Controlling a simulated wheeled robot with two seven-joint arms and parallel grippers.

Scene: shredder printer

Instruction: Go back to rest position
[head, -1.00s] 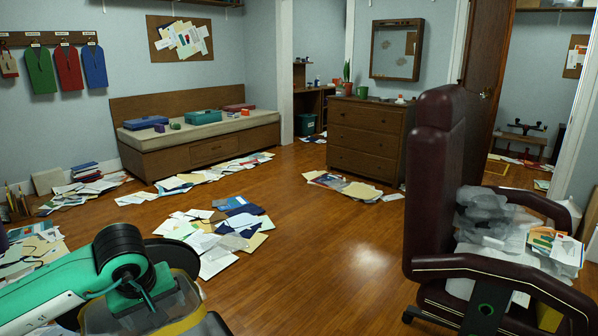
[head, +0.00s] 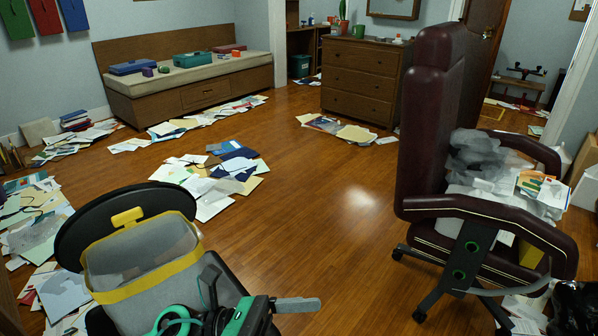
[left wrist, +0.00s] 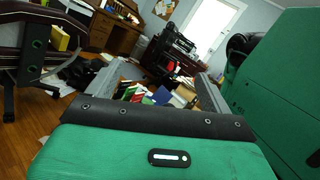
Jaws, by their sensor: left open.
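My left gripper (head: 262,314) is at the bottom of the head view, low and just right of the bin; one grey finger points right. In the left wrist view, my left gripper (left wrist: 157,78) has its two grey fingers spread apart with nothing held between them. My right gripper is not in view in the head picture.
A bin with a yellow-rimmed grey liner (head: 150,275) and a raised black lid stands at lower left. A maroon office chair (head: 428,130) heaped with papers is on the right. Papers (head: 215,180) litter the floor. The wooden floor (head: 320,230) between is clear.

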